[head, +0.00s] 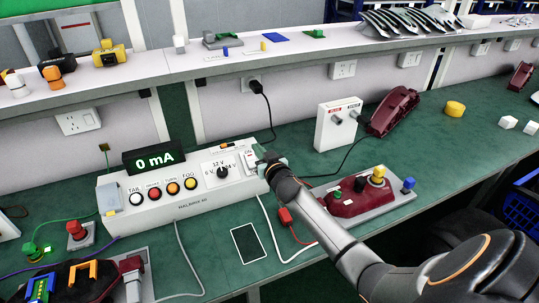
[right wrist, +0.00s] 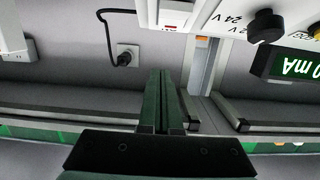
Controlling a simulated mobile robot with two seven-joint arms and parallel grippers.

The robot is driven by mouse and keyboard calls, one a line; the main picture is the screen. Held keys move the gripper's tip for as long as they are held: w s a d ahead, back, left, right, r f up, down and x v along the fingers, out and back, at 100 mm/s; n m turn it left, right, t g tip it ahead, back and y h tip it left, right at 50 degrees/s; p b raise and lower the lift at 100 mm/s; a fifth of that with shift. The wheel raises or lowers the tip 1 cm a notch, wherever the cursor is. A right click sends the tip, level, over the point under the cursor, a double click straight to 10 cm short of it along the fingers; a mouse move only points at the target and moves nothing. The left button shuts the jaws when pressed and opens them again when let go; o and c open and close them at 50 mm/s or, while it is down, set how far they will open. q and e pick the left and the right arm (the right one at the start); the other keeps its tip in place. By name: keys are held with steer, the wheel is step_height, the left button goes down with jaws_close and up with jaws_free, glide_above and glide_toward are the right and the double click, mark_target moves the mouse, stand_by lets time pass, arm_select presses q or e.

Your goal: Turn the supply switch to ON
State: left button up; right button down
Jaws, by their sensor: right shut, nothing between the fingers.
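The white tester box (head: 182,205) stands on the green bench, with a row of lamp buttons, a black voltage knob (head: 222,172) and a meter reading 0 mA. The supply switch (head: 249,160) is a white rocker at the right end of its sloped panel; it also shows upside down at the top of the right wrist view (right wrist: 175,16). I cannot tell which way the rocker is tipped. My right gripper (head: 268,163) is shut and empty, close beside the switch at the box's right end. Its closed fingers (right wrist: 161,75) point toward the switch. My left gripper is out of view.
A maroon-and-grey fixture (head: 350,198) with a yellow knob stands right of my right arm. A shelf (head: 300,58) runs along the back.

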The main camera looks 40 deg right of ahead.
steer(key=r+v, duration=0.1)
steer(key=v, duration=0.6)
steer(key=shift+s+r, duration=0.2)
steer(key=shift+s, duration=0.1)
